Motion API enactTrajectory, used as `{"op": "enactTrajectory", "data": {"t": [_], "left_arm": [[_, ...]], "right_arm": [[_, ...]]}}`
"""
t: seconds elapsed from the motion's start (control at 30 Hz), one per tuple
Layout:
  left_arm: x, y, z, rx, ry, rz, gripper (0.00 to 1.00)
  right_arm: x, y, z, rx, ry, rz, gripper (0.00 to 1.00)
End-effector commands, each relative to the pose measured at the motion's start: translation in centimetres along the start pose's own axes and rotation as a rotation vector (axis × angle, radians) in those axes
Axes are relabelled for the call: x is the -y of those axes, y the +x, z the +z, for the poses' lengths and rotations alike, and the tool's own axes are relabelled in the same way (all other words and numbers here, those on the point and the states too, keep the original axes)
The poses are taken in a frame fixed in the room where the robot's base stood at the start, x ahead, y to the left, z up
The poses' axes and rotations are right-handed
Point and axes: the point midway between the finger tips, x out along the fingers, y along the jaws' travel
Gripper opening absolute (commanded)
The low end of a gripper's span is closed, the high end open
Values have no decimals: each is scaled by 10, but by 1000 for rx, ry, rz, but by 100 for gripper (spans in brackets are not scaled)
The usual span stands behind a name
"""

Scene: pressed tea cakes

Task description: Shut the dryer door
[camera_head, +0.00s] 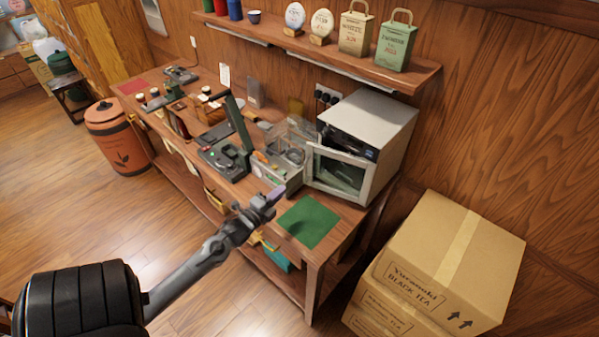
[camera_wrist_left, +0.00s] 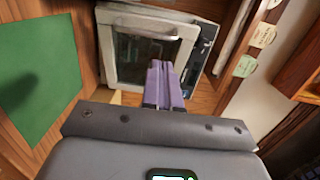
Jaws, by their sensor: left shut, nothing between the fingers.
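The dryer (camera_head: 377,115) is a pale box with a dark front panel, at the right end of the wooden workbench. Its white-framed glass door (camera_head: 341,172) faces the room and appears to stand ajar, out from the body. The door also shows in the left wrist view (camera_wrist_left: 146,48), with the dark dryer front behind its right edge. My left gripper (camera_head: 275,195) is shut and empty, to the left of and nearer than the door, above the bench's front. Its purple fingers (camera_wrist_left: 165,82) overlap the door's lower part in the wrist view; contact cannot be told. My right gripper is not in view.
A green mat (camera_head: 309,222) lies on the bench in front of the dryer. A press and other tools (camera_head: 226,155) stand to its left. A shelf (camera_head: 330,52) with tins and bags hangs above. A large cardboard box (camera_head: 452,258) stands at the right.

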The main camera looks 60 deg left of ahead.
Motion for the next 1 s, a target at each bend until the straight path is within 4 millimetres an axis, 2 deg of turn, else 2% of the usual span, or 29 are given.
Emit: {"op": "enactTrajectory", "data": {"t": [0.3,0.5,0.73,1.0], "left_arm": [[2,62,0,0,0,-3,0],[2,91,0,0,-1,-2,0],[1,108,0,0,0,-1,0],[0,112,0,-1,1,0,0]], "right_arm": [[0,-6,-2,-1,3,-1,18],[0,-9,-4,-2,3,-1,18],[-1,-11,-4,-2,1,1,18],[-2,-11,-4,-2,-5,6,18]]}}
